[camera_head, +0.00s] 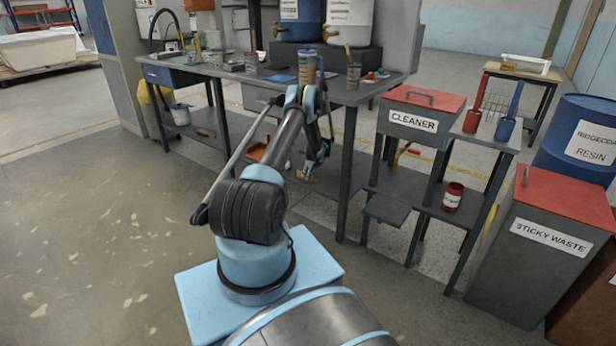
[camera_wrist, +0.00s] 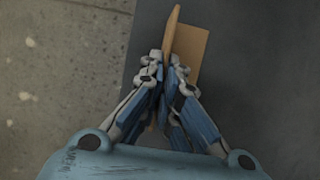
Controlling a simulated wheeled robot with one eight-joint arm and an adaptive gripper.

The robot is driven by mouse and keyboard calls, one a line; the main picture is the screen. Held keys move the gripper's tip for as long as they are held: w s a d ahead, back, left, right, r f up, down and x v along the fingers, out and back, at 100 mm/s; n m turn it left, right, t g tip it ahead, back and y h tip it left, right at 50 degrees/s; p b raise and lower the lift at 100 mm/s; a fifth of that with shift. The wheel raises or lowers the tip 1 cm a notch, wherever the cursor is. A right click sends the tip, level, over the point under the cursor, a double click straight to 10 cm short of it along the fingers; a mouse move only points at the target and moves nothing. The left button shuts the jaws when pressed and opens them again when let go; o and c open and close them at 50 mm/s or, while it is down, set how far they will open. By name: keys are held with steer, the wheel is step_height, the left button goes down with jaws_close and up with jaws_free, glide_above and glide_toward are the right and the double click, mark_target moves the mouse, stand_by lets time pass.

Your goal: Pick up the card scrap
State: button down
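A brown card scrap (camera_wrist: 171,32) stands edge-on between the fingertips of my gripper (camera_wrist: 165,78) in the wrist view. My gripper is shut on it, with a finger on each side. A flat brown piece (camera_wrist: 192,50) shows just behind it. I cannot tell whether this is part of the same scrap or a separate piece. In the head view my gripper (camera_head: 309,171) is low under the workbench, with a brown patch at its tips. The scrap's lower part is mostly hidden by the fingers.
The bench top (camera_head: 235,76) and its legs are close around my arm. A dark lower shelf (camera_wrist: 265,90) lies beneath the gripper. To the right stand a cleaner bin (camera_head: 412,120), a red can (camera_head: 453,196) and a sticky waste bin (camera_head: 540,250). Open floor lies at left.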

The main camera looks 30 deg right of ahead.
mark_target(300, 183)
steer(key=shift+s+a, duration=0.4)
steer(key=shift+a, duration=0.45)
steer(key=shift+s+a, duration=0.35)
steer(key=shift+a, duration=0.5)
steer(key=c, duration=1.7)
jaws_free()
steer(key=v, duration=1.1)
steer(key=shift+s+r, duration=0.2)
steer(key=shift+r, duration=0.2)
steer(key=shift+c, duration=0.3)
